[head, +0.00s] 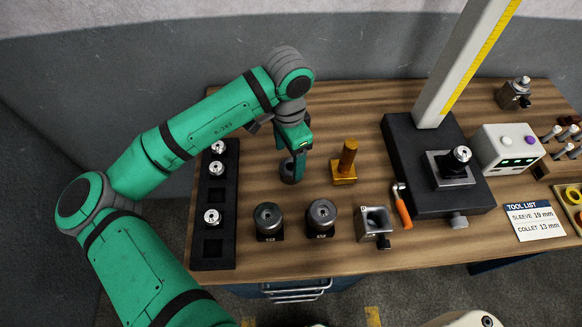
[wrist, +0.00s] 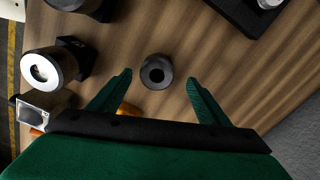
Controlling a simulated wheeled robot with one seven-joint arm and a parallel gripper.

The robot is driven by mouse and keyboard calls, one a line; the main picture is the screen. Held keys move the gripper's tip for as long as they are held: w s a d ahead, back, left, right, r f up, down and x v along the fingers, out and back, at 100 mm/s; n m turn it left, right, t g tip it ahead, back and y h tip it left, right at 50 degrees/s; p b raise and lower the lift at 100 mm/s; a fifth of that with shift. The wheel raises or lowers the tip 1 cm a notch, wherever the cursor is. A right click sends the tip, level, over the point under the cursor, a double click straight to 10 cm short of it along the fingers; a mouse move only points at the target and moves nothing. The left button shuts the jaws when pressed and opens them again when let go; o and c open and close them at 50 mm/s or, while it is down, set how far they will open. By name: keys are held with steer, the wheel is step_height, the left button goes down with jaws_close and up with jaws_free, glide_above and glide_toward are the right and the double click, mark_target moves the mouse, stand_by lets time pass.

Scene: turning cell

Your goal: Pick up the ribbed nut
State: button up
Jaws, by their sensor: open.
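The nut (head: 286,171) is a small dark grey ring standing on the wooden table, partly hidden behind my gripper in the head view. Its ribs are too small to make out. In the wrist view the nut (wrist: 157,84) shows its round top with a dark central hole. My gripper (head: 299,172) points down at it, with its green fingers apart. In the wrist view the nut appears between the two fingertips of my gripper (wrist: 160,76), with a gap on each side and nothing held. I cannot tell how far the tips are above the table.
A black tray (head: 212,232) with several collets stands left. A brass post on a base (head: 344,172) is close on the right. Two round-faced holders (head: 268,220) (head: 321,217) and a grey block (head: 374,224) line the front. A black-based column stand (head: 410,150) stands farther right.

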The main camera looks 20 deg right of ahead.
mark_target(286, 176)
steer(key=shift+s+d+f, duration=0.1)
steer(key=shift+s+f, duration=0.05)
steer(key=shift+f, duration=1.2)
steer(key=shift+s+f, duration=0.1)
steer(key=shift+f, duration=1.2)
steer(key=shift+c, duration=0.6)
steer(key=c, duration=1.1)
steer(key=shift+r, duration=0.1)
